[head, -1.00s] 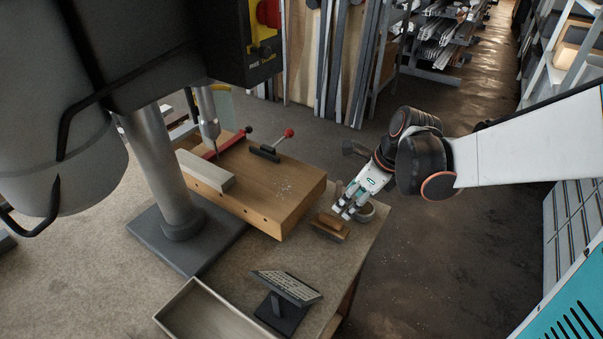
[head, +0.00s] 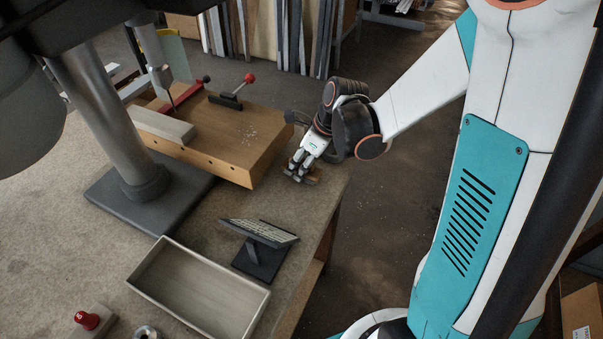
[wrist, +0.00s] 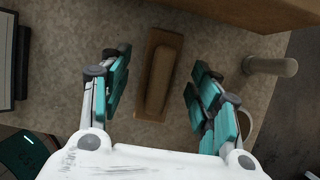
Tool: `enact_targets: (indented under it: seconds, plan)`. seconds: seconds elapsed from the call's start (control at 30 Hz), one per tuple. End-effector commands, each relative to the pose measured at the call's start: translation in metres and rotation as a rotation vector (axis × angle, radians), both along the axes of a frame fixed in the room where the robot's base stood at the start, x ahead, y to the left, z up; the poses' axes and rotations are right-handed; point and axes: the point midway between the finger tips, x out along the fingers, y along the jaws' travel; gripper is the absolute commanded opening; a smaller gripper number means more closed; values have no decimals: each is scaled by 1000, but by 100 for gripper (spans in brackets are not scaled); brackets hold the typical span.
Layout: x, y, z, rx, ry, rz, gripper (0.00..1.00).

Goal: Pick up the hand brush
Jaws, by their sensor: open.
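The hand brush is a brown wooden block with a raised, rounded grip. In the wrist view the hand brush (wrist: 158,78) lies on the grey bench top, between my two spread fingers and apart from both. My gripper (wrist: 159,64) is open and empty, with its teal-padded fingers on either side of the brush. In the head view my gripper (head: 298,174) is over the bench's right edge area, and only a part of the brush (head: 314,175) shows beside the fingers; the rest is hidden.
A thick wooden board (head: 235,150) on the drill press stands close to the left of my gripper. A round-ended grey cylinder (wrist: 272,66) and a partly hidden round rim (wrist: 246,122) are right of my fingers. A tilted plate on a stand (head: 258,232) and an open tray (head: 262,308) are nearer.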

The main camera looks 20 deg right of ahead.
Motion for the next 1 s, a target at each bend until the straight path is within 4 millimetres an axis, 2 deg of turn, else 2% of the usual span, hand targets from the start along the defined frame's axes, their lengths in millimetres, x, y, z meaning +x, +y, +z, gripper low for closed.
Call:
enact_targets:
  seconds: [0.03, 0.1, 0.33, 0.53, 0.57, 1.0]
  plan:
    - [2, 2, -9, 0, 0, 1, 57]
    - [3, 4, -13, 0, 0, 1, 57]
    - [3, 4, -12, 0, 0, 0, 54]
    - [3, 4, -12, 0, 0, 0, 9]
    - [3, 4, -12, 0, 0, 0, 7]
    - [3, 4, -6, 0, 0, 0, 7]
